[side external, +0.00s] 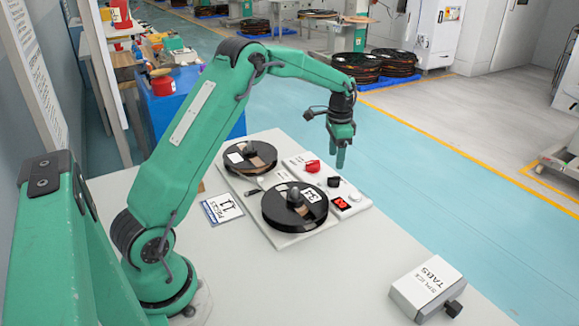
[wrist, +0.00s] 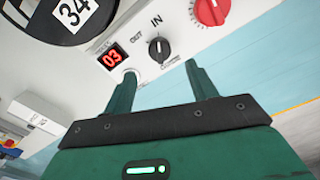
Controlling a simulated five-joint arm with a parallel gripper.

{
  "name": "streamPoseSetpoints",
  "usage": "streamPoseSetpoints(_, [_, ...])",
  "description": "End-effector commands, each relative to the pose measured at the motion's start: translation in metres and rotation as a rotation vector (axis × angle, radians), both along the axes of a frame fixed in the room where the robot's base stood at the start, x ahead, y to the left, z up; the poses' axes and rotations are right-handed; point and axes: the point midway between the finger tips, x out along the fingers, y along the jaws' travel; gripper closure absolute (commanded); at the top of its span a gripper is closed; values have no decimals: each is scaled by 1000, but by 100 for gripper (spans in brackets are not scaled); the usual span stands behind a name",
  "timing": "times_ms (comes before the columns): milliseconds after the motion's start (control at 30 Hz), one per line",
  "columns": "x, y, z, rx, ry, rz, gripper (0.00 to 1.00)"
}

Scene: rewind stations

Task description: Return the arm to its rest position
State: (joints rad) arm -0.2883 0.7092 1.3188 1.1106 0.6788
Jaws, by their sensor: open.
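My green arm stands on the white table (side external: 350,270) and reaches over the rewind station. My gripper (side external: 341,160) points down above the right side of the station's control panel (side external: 358,204), clear of it. In the wrist view my gripper (wrist: 160,85) has its two green fingers spread apart with nothing between them. Beyond the fingers the wrist view shows a black IN/OUT knob (wrist: 159,50), a red display (wrist: 111,57) reading 03 and a red knob (wrist: 210,10).
Two black reels, a rear one (side external: 250,157) and a front one (side external: 294,205) labelled 34, sit on the station. A white TABS box (side external: 428,287) is at the front right. A card (side external: 221,208) marked 11 lies left. The front middle of the table is clear.

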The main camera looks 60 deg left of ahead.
Motion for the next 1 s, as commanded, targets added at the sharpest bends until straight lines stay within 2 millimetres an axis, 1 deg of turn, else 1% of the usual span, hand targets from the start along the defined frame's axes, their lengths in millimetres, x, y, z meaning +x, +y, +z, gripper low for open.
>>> streamPoseSetpoints(100, [0,0,4,0,0,0,43])
streamPoseSetpoints(433, [0,0,4,0,-1,0,43])
streamPoseSetpoints(567, [-2,-3,10,2,-6,3,43])
streamPoseSetpoints(667, [-6,-8,19,5,-17,11,43])
streamPoseSetpoints(767, [-12,-15,33,9,-34,23,43])
streamPoseSetpoints(1000, [-39,-40,77,18,-90,66,43])
